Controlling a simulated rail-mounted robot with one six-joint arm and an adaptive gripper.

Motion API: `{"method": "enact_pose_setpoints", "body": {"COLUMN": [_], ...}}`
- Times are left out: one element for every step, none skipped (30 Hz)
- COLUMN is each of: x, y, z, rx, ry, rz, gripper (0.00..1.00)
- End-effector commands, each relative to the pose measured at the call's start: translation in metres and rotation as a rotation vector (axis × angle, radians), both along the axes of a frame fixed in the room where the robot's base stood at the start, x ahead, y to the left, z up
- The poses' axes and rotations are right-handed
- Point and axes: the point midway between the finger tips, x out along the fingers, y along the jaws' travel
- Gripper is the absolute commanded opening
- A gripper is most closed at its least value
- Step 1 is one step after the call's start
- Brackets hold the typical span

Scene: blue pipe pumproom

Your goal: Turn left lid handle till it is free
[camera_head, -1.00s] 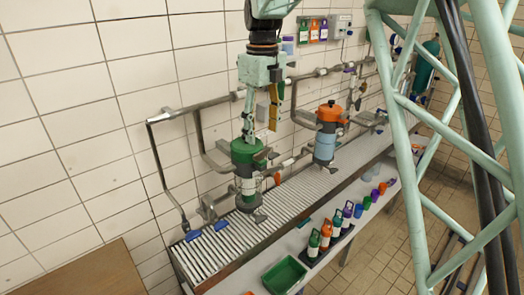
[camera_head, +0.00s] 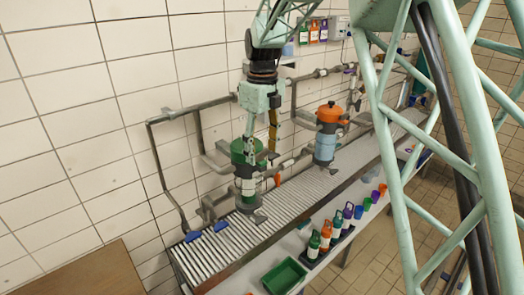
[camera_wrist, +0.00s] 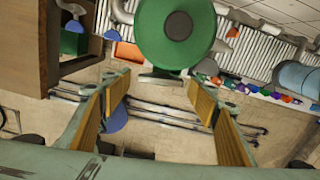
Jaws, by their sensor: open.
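The left canister has a green lid (camera_head: 237,152), with a grey body below it standing over the slatted bench. In the wrist view the round green lid (camera_wrist: 176,32) fills the top centre, with a small grey piece at its near edge, between the fingertips in the picture. My gripper (camera_head: 261,150) points down at the green lid and partly hides it. In the wrist view my gripper (camera_wrist: 160,85) is open, its two yellow-padded fingers spread apart with nothing held. I cannot tell whether a finger touches the lid or its handle.
A blue canister with an orange lid (camera_head: 329,113) stands to the right. Grey pipes (camera_head: 200,130) run along the tiled wall behind. Several bottles (camera_head: 325,235) and a green tray (camera_head: 284,276) sit on the lower shelf in front. Blue-handled valves (camera_head: 193,237) are at the left.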

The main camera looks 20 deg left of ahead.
Motion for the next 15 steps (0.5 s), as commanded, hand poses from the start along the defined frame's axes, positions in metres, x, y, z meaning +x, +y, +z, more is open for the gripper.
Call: {"method": "enact_pose_setpoints", "body": {"x": [0.0,0.0,0.0,0.0001,0.0001,0.0001,0.0001,0.0001,0.0001,0.0001,0.0001,0.0001,0.0001,0.0001,0.0001], "y": [0.0,0.0,0.0001,0.0,0.0,0.0,0.0,0.0,0.0,0.0,0.0,0.0,0.0,0.0,0.0], "z": [0.0001,0.0001,0.0001,0.0002,0.0002,0.0002,0.0002,0.0002,0.0003,0.0003,0.0003,0.0003,0.0003,0.0004,0.0004], "rx": [0.0,0.0,0.0,0.0,0.0,0.0,0.0,0.0,0.0,0.0,0.0,0.0,0.0,0.0,0.0], "ry": [0.0,0.0,0.0,0.0,0.0,0.0,0.0,0.0,0.0,0.0,0.0,0.0,0.0,0.0,0.0], "rz": [0.0,0.0,0.0,0.0,0.0,0.0,0.0,0.0,0.0,0.0,0.0,0.0,0.001,0.002,0.006], "gripper": [0.55,0.55,0.52,0.49,0.46,0.43,0.4,0.37,0.34,0.31,0.3,0.3,0.3,0.3,0.3]}}
